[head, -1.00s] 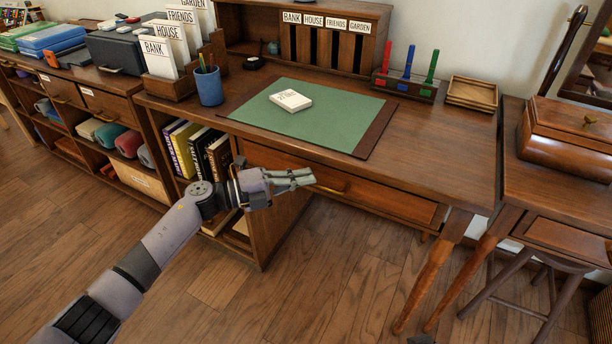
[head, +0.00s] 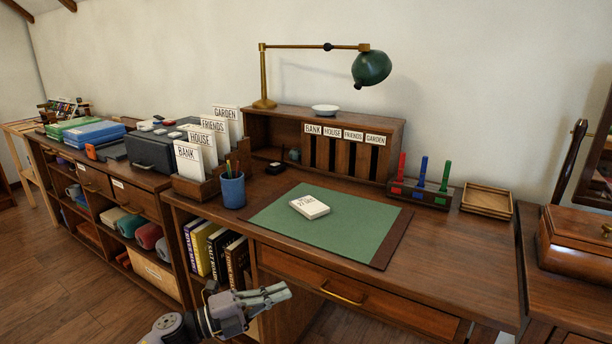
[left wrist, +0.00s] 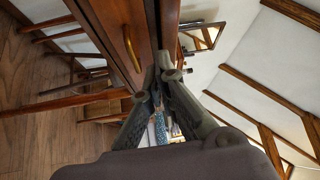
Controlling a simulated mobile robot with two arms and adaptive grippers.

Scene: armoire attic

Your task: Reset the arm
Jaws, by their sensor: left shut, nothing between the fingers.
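My left gripper (head: 270,296) is shut and empty in the head view, low in front of the desk's left part and near the drawer front. In the left wrist view its fingers (left wrist: 164,62) meet at the tips beside the drawer with a brass handle (left wrist: 132,48). The desk drawer (head: 350,297) looks shut in the head view. My right gripper is not in view.
The wooden desk (head: 460,270) carries a green mat (head: 350,235) with a small white block (head: 309,207), a blue pencil cup (head: 232,191) and labelled cards (head: 195,168). A green lamp (head: 371,67) stands behind. A wooden box (head: 578,240) is at right.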

